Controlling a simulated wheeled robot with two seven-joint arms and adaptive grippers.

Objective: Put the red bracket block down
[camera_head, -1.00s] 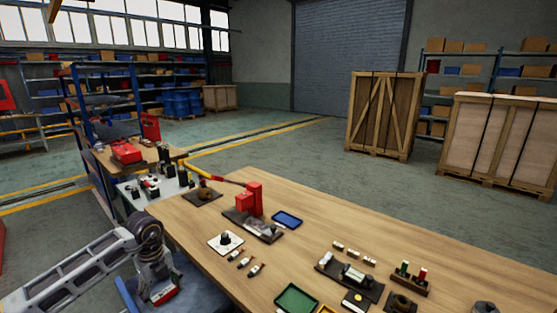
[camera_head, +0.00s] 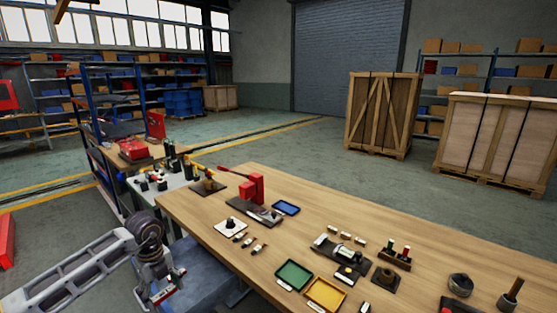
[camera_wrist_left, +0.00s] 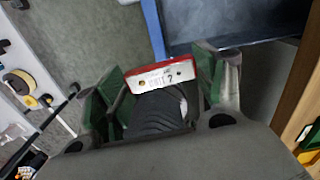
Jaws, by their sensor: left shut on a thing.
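The red bracket block (camera_wrist_left: 165,80) shows in the left wrist view as a red edge around a white lettered face with small holes. It sits between the green-padded fingers of my left gripper (camera_wrist_left: 160,88), which is shut on it. In the head view my left gripper (camera_head: 160,290) is at the lower left, off the near left edge of the wooden bench (camera_head: 330,215). Only a little red of the block (camera_head: 165,289) shows there. My right gripper is not in view.
A blue-grey surface (camera_head: 205,278) lies beside the gripper, below the bench top. The bench holds a red press (camera_head: 251,189), a blue tray (camera_head: 286,208), a green tray (camera_head: 294,275), a yellow tray (camera_head: 326,294) and several small parts. Its far middle is clear.

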